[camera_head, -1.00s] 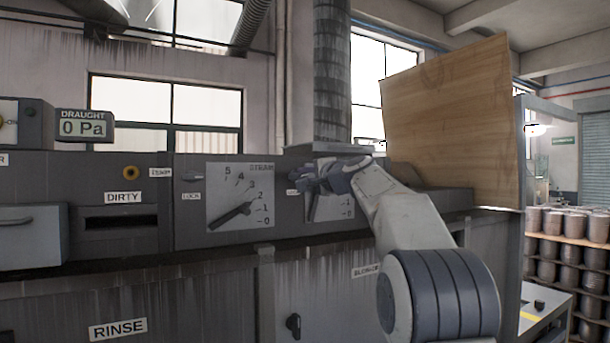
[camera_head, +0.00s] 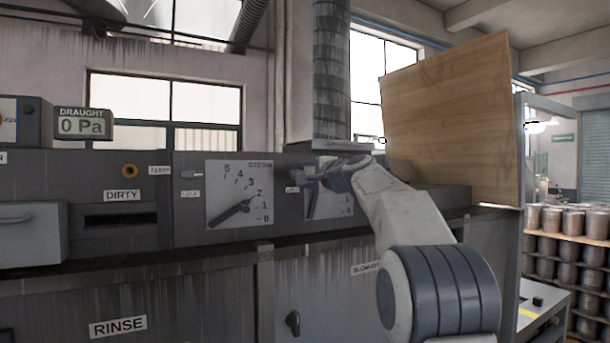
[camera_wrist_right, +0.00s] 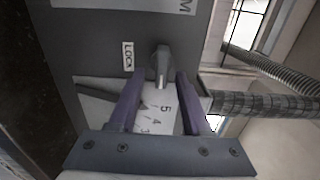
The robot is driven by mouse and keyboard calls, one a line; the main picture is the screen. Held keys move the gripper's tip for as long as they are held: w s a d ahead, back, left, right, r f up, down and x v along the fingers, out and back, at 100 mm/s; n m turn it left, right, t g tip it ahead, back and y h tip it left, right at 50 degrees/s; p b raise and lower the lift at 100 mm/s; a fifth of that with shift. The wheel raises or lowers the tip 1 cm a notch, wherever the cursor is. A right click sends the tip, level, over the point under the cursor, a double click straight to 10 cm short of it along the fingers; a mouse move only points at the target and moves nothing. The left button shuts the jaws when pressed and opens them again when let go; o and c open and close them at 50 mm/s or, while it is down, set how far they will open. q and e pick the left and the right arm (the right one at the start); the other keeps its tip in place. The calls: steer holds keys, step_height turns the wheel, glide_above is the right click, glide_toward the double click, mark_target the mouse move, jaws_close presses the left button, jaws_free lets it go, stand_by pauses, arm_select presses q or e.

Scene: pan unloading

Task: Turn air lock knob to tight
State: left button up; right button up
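My right gripper (camera_wrist_right: 159,76) is open. In the right wrist view its two purple fingers point at a small grey knob (camera_wrist_right: 161,66), which shows in the gap between the fingertips. A label reading LOCK (camera_wrist_right: 128,56) is beside that knob. I cannot tell whether the fingers touch it. My left gripper is out of view.
The grey machine front carries a DIRTY slot (camera_head: 121,220), a black lower knob (camera_head: 293,322) and a draught display (camera_head: 83,123) reading 0 Pa. A wooden board (camera_head: 455,120) stands upright right of my arm. A round duct (camera_head: 331,75) rises behind the machine.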

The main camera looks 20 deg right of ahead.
steer(key=shift+a, duration=0.1)
steer(key=s+b, duration=0.6)
steer(key=s, duration=0.4)
steer(key=shift+s+d, duration=0.2)
steer(key=shift+d, duration=0.25)
